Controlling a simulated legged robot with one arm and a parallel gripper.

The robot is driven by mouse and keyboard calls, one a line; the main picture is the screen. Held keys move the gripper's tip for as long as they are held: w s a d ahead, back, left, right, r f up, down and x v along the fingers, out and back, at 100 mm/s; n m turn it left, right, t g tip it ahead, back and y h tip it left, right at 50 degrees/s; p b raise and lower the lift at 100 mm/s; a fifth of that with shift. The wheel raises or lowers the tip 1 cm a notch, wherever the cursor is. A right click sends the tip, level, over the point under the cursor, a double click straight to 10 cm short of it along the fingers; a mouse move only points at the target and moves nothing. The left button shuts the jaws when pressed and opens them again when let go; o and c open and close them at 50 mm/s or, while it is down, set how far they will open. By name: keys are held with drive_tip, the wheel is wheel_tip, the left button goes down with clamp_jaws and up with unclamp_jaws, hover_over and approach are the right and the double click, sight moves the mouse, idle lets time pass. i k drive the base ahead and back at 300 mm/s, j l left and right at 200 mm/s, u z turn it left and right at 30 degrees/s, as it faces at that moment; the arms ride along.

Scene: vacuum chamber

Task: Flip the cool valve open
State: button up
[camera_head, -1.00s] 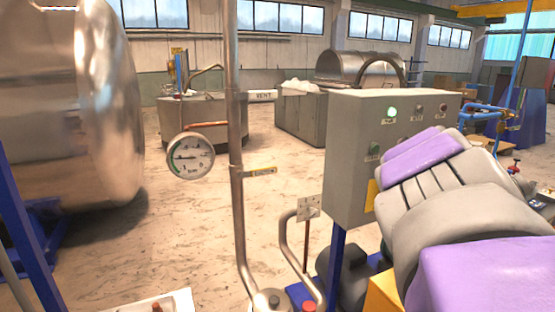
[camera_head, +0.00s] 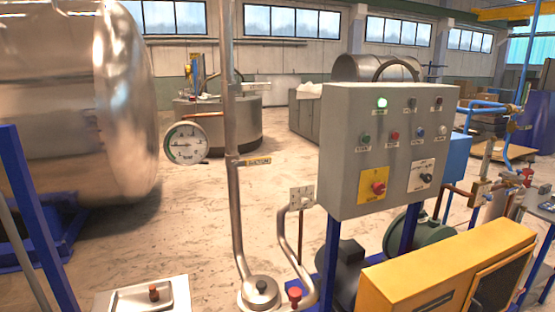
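No valve in view carries a label that I can read as "cool". At the right edge, blue pipes (camera_head: 487,107) with brass-coloured fittings run down to a small red handle (camera_head: 527,174); whether it is open or shut is too small to tell. A red knob (camera_head: 295,294) sits at the low end of a bent metal pipe in the front middle. Another red-brown knob (camera_head: 153,293) stands on a white tray-like panel at the lower left. My gripper is not in view.
A grey control box (camera_head: 345,150) with buttons and a red-and-yellow switch stands right of centre. A yellow machine (camera_head: 450,265) fills the lower right. A vertical pipe (camera_head: 228,100) with a gauge (camera_head: 186,143) stands left of centre. A large steel tank (camera_head: 90,110) stands left. Floor behind is partly clear.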

sight(528, 85)
drive_tip(key=l+z, duration=0.15)
drive_tip(key=z, duration=0.3)
drive_tip(key=i+z, duration=0.15)
drive_tip(key=z, duration=0.35)
drive_tip(key=i+l+z, duration=0.1)
drive_tip(key=z, duration=0.35)
drive_tip(key=i+l+u, duration=0.15)
drive_tip(key=i+l, duration=0.2)
drive_tip(key=i, duration=0.15)
drive_tip(key=i+l+u, duration=0.15)
drive_tip(key=i+l, duration=0.25)
drive_tip(key=i+l+u, duration=0.15)
drive_tip(key=i+l, duration=0.35)
drive_tip(key=i+l+u, duration=0.15)
drive_tip(key=i+l, duration=0.4)
drive_tip(key=i+l+u, duration=0.1)
drive_tip(key=i+l, duration=0.35)
drive_tip(key=i+l+u, duration=0.15)
drive_tip(key=i+l, duration=0.2)
drive_tip(key=l, duration=0.35)
